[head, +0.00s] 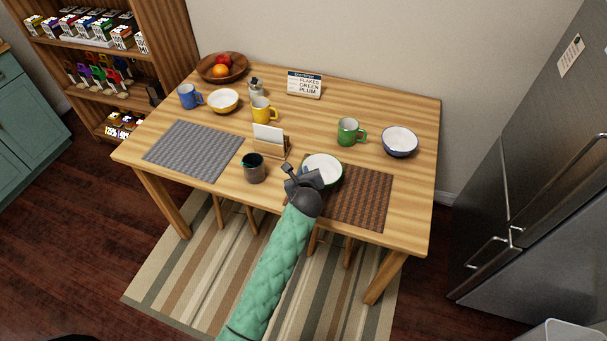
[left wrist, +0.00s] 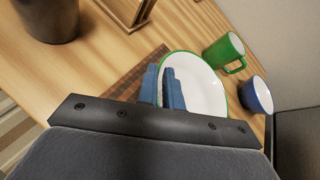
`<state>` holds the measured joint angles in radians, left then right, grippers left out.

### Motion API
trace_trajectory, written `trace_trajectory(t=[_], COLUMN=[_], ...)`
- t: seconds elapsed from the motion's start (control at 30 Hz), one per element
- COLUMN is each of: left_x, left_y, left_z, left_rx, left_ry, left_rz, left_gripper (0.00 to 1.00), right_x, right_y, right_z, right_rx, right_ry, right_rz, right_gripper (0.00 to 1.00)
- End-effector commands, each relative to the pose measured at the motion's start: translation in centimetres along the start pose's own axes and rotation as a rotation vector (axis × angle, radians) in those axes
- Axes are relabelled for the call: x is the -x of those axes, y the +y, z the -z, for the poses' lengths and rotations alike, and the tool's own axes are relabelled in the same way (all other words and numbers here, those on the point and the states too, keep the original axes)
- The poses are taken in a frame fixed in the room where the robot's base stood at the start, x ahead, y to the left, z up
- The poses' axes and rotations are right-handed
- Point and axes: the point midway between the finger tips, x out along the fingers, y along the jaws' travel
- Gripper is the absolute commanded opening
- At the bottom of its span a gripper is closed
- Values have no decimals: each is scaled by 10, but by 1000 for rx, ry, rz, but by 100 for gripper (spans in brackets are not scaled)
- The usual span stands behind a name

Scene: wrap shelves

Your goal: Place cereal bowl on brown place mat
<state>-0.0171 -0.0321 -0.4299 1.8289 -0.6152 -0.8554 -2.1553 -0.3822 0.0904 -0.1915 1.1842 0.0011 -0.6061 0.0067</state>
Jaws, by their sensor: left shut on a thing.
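A white bowl with a green rim (head: 323,166) is at the back left corner of the brown woven place mat (head: 362,198), overlapping it in the head view. My left gripper (head: 303,178) is shut on the bowl's near left rim. In the left wrist view the blue fingers (left wrist: 170,90) meet at the rim of the bowl (left wrist: 205,82), and a strip of the brown mat (left wrist: 128,88) shows beside them. I cannot tell whether the bowl touches the mat or is held just above it. My right gripper is not in view.
A green mug (head: 348,132) and a blue bowl (head: 399,141) stand behind. A dark cup (head: 254,168) and a card holder (head: 271,143) are to the left. A grey mat (head: 193,150), yellow bowl (head: 223,101) and sign (head: 304,85) lie farther off. The mat's right part is clear.

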Motion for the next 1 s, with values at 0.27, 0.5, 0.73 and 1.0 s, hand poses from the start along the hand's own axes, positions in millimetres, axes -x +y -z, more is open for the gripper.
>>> trace_trajectory(t=[0.27,0.5,0.73,1.0], left_x=[-8,-9,-8,6], left_y=[5,6,5,6], left_z=[16,16,16,17], left_rx=[0,0,0,0], left_ry=[-1,0,-1,-1], left_rz=[1,0,0,1], left_gripper=[0,25,30,30], right_x=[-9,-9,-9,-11], right_y=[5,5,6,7], right_z=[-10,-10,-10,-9], right_rx=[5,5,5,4], right_ry=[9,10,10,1], right_rz=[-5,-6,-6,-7], right_gripper=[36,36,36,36])
